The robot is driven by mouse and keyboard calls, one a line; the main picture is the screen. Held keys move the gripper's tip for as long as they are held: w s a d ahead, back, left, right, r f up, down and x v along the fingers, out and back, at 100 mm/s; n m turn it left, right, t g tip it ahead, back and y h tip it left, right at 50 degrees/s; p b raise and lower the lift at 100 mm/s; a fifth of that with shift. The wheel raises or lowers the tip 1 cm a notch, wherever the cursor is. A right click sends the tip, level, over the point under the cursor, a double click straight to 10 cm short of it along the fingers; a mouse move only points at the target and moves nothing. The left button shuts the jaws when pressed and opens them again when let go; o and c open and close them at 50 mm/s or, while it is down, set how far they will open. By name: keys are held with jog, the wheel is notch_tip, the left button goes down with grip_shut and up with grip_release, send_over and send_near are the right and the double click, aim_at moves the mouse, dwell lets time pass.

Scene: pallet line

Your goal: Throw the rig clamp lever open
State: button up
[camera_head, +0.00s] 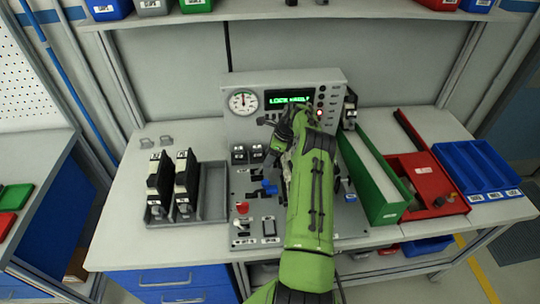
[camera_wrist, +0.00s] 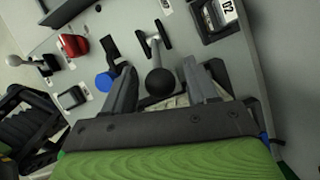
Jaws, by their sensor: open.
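A lever with a black ball knob (camera_wrist: 160,82) and a grey stem rises from a slotted bracket on the grey panel in the wrist view. It looks like the clamp lever, though no label on it is readable. My gripper (camera_wrist: 159,64) is open, with one finger on each side of the knob and stem. Gaps show between the fingers and the lever, so I see no grip on it. In the head view my green arm covers this lever and the fingertips. The grey rig panel (camera_head: 258,213) lies on the bench, with a display console (camera_head: 290,84) behind it.
A blue knob (camera_wrist: 105,81) sits just left of my left finger, and a red button (camera_wrist: 75,46) is farther left. In the head view a green bin (camera_head: 383,213) stands close right of my arm. Black modules (camera_head: 160,178) stand in a grey tray at left.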

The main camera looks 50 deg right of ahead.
jog(key=shift+c, duration=0.2)
grip_shut()
